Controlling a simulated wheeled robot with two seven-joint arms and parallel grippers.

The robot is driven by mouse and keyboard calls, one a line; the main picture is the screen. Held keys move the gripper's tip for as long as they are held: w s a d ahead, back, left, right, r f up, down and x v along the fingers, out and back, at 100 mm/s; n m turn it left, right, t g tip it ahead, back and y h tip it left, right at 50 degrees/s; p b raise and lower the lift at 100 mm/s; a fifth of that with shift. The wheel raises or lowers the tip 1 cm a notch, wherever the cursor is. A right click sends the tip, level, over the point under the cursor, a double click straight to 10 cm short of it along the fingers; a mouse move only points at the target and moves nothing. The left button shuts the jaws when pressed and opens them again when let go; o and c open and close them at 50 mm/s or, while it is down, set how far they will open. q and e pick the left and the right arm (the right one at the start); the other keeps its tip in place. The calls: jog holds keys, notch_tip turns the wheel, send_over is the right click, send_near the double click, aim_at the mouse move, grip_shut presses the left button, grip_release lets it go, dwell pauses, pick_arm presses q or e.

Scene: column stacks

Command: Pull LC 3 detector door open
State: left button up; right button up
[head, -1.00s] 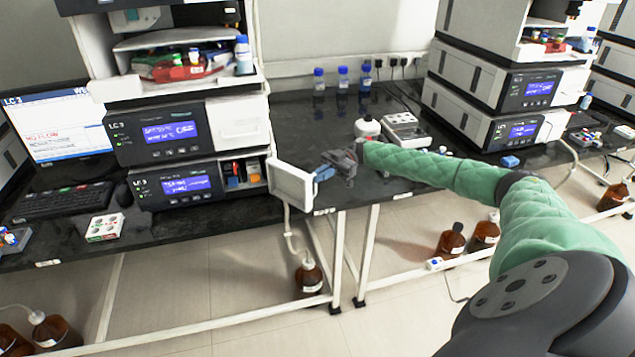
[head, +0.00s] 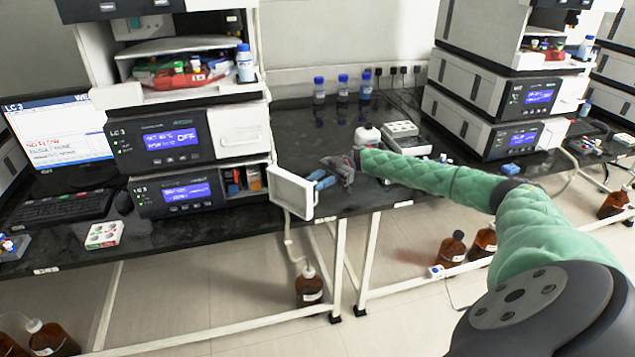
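The LC 3 detector (head: 146,199) is the lower module of the left stack, with a lit blue screen. Its white door (head: 291,195) stands swung out at the module's right end, over the front edge of the bench. The open compartment (head: 241,181) shows small red, orange and blue parts. My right gripper (head: 324,179), grey with blue at the fingers, is beside the door's outer right edge. The fingertips are small and partly hidden by the door, so I cannot tell whether they touch it or are open or shut. My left gripper is out of view.
Above the detector is another LC 3 module (head: 155,137) with a closed white front. A tube runs down to a brown bottle (head: 309,287) on the floor. Blue-capped bottles (head: 343,87) stand at the back.

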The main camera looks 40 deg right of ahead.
jog(key=shift+d+r, duration=0.1)
